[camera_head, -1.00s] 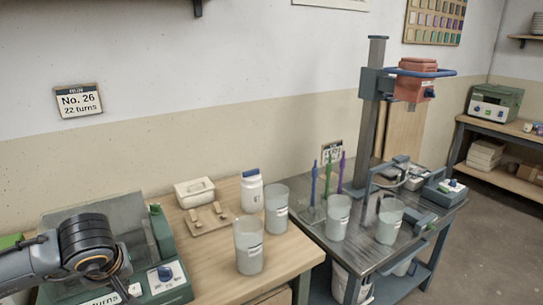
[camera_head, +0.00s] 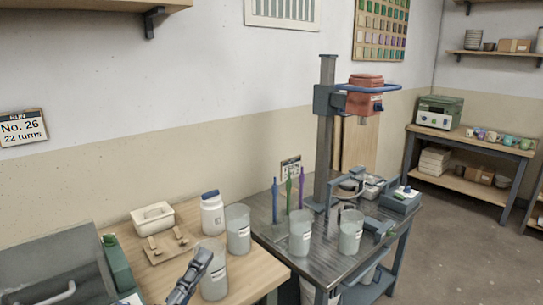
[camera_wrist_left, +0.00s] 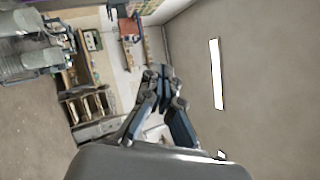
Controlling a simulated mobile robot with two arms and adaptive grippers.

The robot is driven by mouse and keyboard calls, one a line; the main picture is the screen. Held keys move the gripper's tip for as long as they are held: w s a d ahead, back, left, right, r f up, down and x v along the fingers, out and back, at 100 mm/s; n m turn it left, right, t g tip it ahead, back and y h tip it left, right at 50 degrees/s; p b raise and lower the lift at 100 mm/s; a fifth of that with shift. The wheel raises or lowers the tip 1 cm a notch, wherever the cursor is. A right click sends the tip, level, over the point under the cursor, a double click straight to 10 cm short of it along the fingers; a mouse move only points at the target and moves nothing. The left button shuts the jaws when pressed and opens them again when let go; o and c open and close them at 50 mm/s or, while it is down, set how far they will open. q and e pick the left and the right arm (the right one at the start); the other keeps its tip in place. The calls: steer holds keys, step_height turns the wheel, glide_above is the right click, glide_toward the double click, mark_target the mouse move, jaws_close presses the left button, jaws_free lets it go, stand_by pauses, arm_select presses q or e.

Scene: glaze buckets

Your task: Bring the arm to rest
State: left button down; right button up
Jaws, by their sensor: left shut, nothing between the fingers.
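My left gripper (camera_head: 203,256) comes up from the bottom edge in the head view, its dark fingers shut and empty. In that view it overlaps the front-left bucket (camera_head: 213,282) on the wooden table; I cannot tell how far apart they are. In the left wrist view the left gripper's fingers (camera_wrist_left: 160,74) meet at their tips with nothing between them, and the room appears turned sideways behind them. My right gripper is in neither view.
The wooden table (camera_head: 262,275) also bears a second bucket (camera_head: 238,229), a white jar (camera_head: 212,214) and a lidded box (camera_head: 153,217). The metal table (camera_head: 275,232) holds two buckets and a mixer stand (camera_head: 325,130). Open floor (camera_head: 450,240) lies to the right.

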arm_select(q)
steer(key=s+a+f+n+g+y, duration=0.2)
steer(key=a+f+n+g+y, duration=0.3)
steer(key=f+n, duration=0.5)
steer(key=s+a+f+n+g+y, duration=0.25)
steer(key=a+f+n+y, duration=0.35)
steer(key=f+n, duration=0.45)
steer(key=s+d+f+n+g+h, duration=0.15)
steer(key=s+f+n+g, duration=0.25)
steer(key=s+f+g, duration=0.8)
steer(key=s+f+t, duration=0.1)
steer(key=s+f, duration=0.2)
steer(key=f, duration=1.1)
steer(key=s+f, duration=0.2)
steer(key=f, duration=1.3)
steer(key=s+a+f, duration=0.2)
steer(key=s+f, duration=1.4)
steer(key=s, duration=0.1)
steer(key=shift+a+g, duration=0.15)
steer(key=shift+g, duration=0.3)
steer(key=shift+s+y, duration=0.15)
steer(key=shift+y, duration=0.1)
